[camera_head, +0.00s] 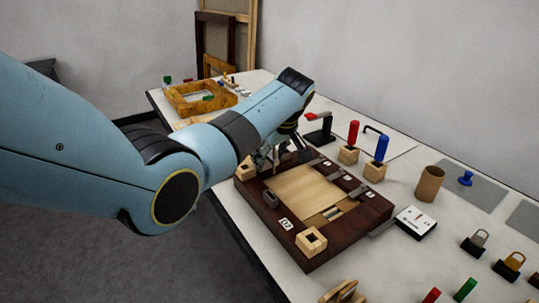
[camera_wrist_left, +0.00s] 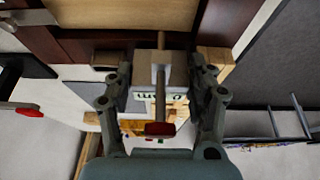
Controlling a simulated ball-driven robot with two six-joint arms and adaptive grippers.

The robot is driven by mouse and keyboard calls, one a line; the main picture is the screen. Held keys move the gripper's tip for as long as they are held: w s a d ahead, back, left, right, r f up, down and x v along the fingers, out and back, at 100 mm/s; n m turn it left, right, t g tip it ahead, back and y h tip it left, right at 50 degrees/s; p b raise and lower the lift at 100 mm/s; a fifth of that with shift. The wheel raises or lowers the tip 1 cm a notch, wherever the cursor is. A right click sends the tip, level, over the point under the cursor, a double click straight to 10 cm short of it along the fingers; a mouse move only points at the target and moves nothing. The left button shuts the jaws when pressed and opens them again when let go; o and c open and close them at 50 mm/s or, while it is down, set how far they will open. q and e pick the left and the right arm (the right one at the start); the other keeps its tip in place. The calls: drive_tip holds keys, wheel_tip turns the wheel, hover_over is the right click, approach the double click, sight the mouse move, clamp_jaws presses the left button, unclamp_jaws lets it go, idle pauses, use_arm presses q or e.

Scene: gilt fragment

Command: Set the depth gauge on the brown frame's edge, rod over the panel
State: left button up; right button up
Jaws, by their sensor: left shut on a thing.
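The brown frame (camera_head: 262,215) lies on the table, with a pale wooden panel (camera_head: 305,188) set inside it. My left gripper (camera_head: 275,155) is over the frame's far left corner area in the head view. In the left wrist view my left gripper (camera_wrist_left: 163,78) is shut on the depth gauge (camera_wrist_left: 160,68), a pale block with a grey rod and a red end. The brown frame (camera_wrist_left: 25,38) shows beyond the gauge there. Whether the gauge touches the frame is hard to tell. In the head view my gripper largely hides the gauge. My right gripper is not in view.
Hollow wooden blocks (camera_head: 310,241) sit on the frame's corners, and clips line its right side. Red (camera_head: 354,132) and blue (camera_head: 381,148) handled tools stand behind it. A brown cup (camera_head: 429,184) and a white gauge box (camera_head: 415,222) are at right. A golden frame (camera_head: 190,101) lies at far left.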

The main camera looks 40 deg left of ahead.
use_arm(q)
drive_tip(key=shift+f, duration=0.3)
drive_tip(key=o, duration=1.3)
drive_tip(key=shift+s+f, duration=0.1)
drive_tip(key=shift+a, duration=0.1)
drive_tip(key=shift+s, duration=0.1)
wheel_tip(320, 180, up, 11)
drive_tip(key=p, duration=1)
drive_tip(key=shift+p, duration=0.35)
wheel_tip(320, 180, up, 2)
drive_tip(key=shift+r+p, duration=0.1)
drive_tip(key=shift+p, duration=0.6)
